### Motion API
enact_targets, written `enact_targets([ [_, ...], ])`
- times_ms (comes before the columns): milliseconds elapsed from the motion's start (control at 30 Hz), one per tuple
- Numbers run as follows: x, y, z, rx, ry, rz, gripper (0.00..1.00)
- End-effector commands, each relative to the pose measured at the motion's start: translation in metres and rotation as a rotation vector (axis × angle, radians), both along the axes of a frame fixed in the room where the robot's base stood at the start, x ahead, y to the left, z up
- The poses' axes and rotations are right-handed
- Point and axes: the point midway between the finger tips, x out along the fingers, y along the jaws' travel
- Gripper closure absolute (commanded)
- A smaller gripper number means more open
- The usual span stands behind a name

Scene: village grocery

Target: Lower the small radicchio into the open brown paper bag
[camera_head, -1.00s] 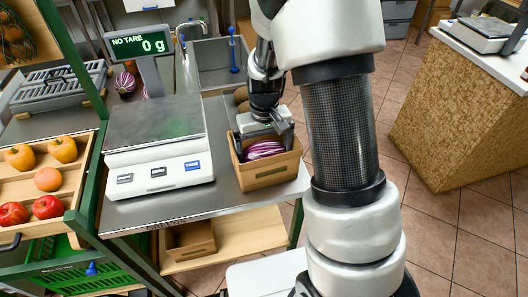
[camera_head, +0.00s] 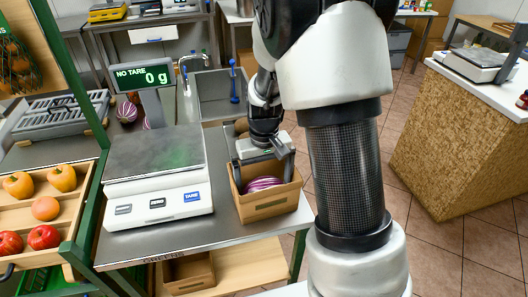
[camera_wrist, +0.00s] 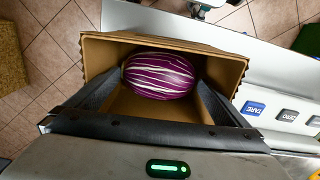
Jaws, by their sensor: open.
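The small radicchio (camera_head: 265,184), purple with white stripes, lies on its side inside the open brown paper bag (camera_head: 270,208). In the wrist view the radicchio (camera_wrist: 160,75) rests against the far wall of the bag (camera_wrist: 222,58), below its rim. The bag stands upright with its mouth open. My gripper (camera_head: 264,168) is over the bag mouth. In the wrist view the fingers of my gripper (camera_wrist: 158,84) are spread wide, one on each side of the radicchio, with a visible gap at least on the right. Part of the bag floor is hidden.
A scale (camera_head: 158,190) reading 0 g stands left of the bag on the steel counter (camera_head: 232,237). The bag is near the counter's right edge. A sink (camera_head: 216,92) lies behind. A crate of fruit (camera_head: 68,210) is at the left.

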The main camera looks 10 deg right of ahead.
Motion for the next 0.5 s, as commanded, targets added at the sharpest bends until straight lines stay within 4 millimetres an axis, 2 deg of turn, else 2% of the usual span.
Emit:
enact_targets([
  [33, 0.002, 0.000, 0.015, 0.001, -0.007, 0.001, 0.00],
  [300, 0.002, 0.000, 0.082, 0.000, -0.008, 0.001, 0.00],
  [500, 0.001, 0.000, 0.123, 0.000, -0.005, -0.001, 0.00],
])
